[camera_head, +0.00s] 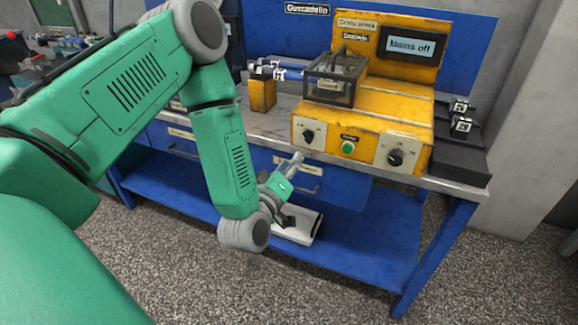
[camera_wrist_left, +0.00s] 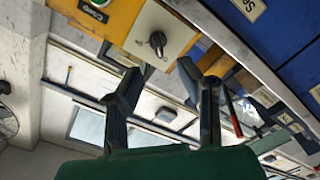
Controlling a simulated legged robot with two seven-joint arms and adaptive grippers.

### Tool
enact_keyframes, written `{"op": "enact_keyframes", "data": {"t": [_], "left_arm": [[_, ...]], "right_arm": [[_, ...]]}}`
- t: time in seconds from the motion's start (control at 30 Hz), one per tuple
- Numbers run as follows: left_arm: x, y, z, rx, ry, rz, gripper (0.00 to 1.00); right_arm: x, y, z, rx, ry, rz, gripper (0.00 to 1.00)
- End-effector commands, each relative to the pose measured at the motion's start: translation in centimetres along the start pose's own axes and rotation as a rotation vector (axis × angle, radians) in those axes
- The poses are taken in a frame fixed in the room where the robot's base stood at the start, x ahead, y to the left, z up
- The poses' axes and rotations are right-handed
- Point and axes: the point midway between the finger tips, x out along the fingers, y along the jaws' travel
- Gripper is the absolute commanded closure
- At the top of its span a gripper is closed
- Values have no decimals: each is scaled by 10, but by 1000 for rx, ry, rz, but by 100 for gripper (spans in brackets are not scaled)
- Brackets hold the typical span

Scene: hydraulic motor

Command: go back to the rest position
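My left arm (camera_head: 225,150) comes in from the left in the head view, bends near the top and hangs down in front of the workbench. Its small, partly hidden gripper (camera_head: 284,180) is in front of the blue drawers, below the yellow crimp press (camera_head: 360,120). In the left wrist view the two dark fingers of my left gripper (camera_wrist_left: 170,88) stand wide apart with nothing between them. The press's dark knob (camera_wrist_left: 158,42) shows beyond the fingers. My right gripper is in neither view.
The blue workbench has a grey top edge (camera_head: 450,186) and a lower shelf (camera_head: 360,248). A whitish object (camera_head: 303,229) is on or above this shelf behind my wrist. Dark blocks with labels (camera_head: 461,125) stand right of the press. Speckled floor in front is clear.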

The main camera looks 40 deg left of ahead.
Motion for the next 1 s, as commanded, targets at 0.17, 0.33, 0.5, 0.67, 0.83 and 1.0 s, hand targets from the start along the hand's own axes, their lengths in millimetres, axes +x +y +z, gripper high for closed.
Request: {"op": "enact_keyframes", "data": {"t": [0.17, 0.33, 0.5, 0.67, 0.83, 1.0], "left_arm": [[-12, 0, 0, 0, 0, 0, 68], [-12, 0, 0, -1, 0, 1, 68], [-12, 0, 0, -1, 0, 1, 68], [-12, 0, 0, 0, 0, 1, 68], [-22, -6, 26, 57, -114, -28, 68], [-77, -40, 104, 285, -526, -134, 68]], "right_arm": [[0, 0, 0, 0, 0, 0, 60], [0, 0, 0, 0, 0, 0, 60], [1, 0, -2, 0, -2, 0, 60], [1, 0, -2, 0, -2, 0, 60], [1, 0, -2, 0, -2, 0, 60], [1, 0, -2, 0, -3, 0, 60]]}}
